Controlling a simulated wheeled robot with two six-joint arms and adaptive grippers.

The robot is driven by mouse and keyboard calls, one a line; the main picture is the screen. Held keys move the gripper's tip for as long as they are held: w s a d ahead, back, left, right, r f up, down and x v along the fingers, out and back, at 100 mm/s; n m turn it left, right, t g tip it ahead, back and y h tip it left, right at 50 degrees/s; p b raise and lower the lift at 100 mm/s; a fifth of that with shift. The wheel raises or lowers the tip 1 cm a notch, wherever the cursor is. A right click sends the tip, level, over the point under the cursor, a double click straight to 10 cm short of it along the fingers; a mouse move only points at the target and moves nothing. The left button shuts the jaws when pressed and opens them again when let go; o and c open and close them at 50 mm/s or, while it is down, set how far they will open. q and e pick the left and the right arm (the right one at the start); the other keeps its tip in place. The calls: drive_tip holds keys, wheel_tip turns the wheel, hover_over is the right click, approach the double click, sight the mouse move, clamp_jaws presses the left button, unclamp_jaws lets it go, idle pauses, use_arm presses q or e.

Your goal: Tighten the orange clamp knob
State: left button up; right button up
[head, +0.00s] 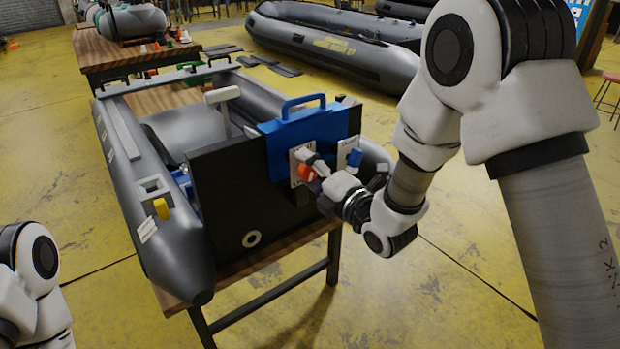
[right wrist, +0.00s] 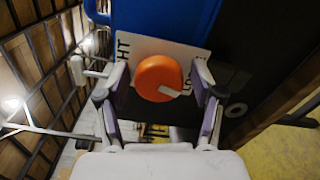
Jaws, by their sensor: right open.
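The orange clamp knob (head: 306,172) sits on a white label plate (head: 296,158) on the blue bracket (head: 300,123) at the boat's dark transom. In the right wrist view the orange knob (right wrist: 159,78) is round and fully visible, in front of the white plate (right wrist: 130,47). My right gripper (head: 312,168) is at the knob. In the right wrist view its fingers (right wrist: 160,95) are open, one on each side of the knob, with a gap on both sides. My left arm shows at the lower left edge; its gripper is out of view.
The grey inflatable boat (head: 172,243) rests on a wooden table (head: 270,258). Another grey boat (head: 330,45) lies behind. Yellow floor is clear in front.

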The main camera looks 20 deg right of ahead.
clamp_jaws()
drive_tip(key=m+p, duration=0.1)
drive_tip(key=m, duration=0.2)
drive_tip(key=shift+r+m, duration=0.15)
drive_tip(key=shift+m, duration=2.25)
drive_tip(key=shift+p, duration=0.3)
